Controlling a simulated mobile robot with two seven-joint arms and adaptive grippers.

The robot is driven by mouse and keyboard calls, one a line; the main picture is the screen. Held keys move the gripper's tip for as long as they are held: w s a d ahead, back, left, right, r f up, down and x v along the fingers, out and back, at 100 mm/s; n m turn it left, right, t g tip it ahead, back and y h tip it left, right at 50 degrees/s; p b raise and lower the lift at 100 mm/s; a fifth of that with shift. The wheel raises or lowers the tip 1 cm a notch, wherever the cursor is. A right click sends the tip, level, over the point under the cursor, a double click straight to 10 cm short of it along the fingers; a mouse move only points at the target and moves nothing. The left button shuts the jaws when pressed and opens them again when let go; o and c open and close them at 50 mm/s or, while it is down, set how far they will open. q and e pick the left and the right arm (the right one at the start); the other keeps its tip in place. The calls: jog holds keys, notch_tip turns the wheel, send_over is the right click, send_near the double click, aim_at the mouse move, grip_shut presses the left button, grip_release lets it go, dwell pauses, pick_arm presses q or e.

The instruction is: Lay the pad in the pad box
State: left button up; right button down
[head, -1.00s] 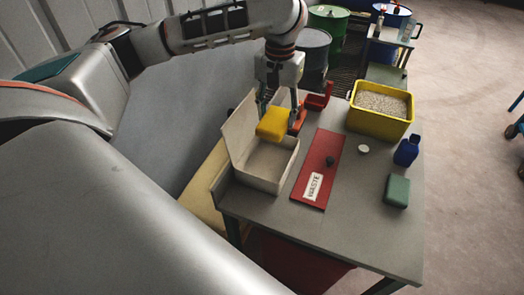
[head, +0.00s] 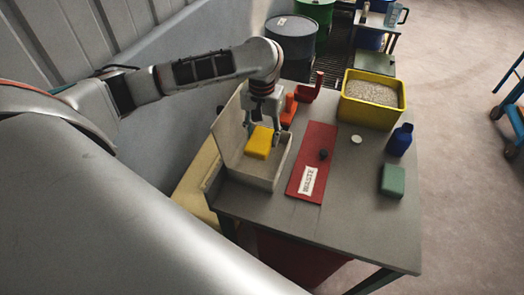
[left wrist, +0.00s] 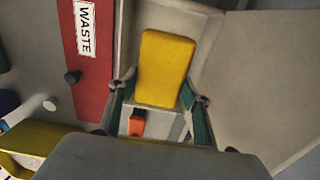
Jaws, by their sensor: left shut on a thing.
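The yellow pad (head: 259,142) is held by my left gripper (head: 264,128), over the inside of the pad box. The pad also fills the middle of the left wrist view (left wrist: 166,66), at the ends of the two green-lined fingers. The pad box (head: 252,174) is a pale, shallow box on the table with its lid (head: 228,122) standing open on the left side. The pad is at about rim height or lower; I cannot tell whether it touches the box floor. My right gripper is out of view.
A yellow bin of granules (head: 372,103), blue bottle (head: 400,140) and green block (head: 393,180) stand farther right.

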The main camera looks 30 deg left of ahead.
aim_at(262, 136)
pick_arm(q)
jog(key=shift+f, duration=3.75)
jog(key=shift+f, duration=0.15)
jog(key=o, duration=0.9)
jog(key=shift+o, duration=0.2)
notch_tip(262, 136, up, 11)
jog(key=shift+r, duration=0.65)
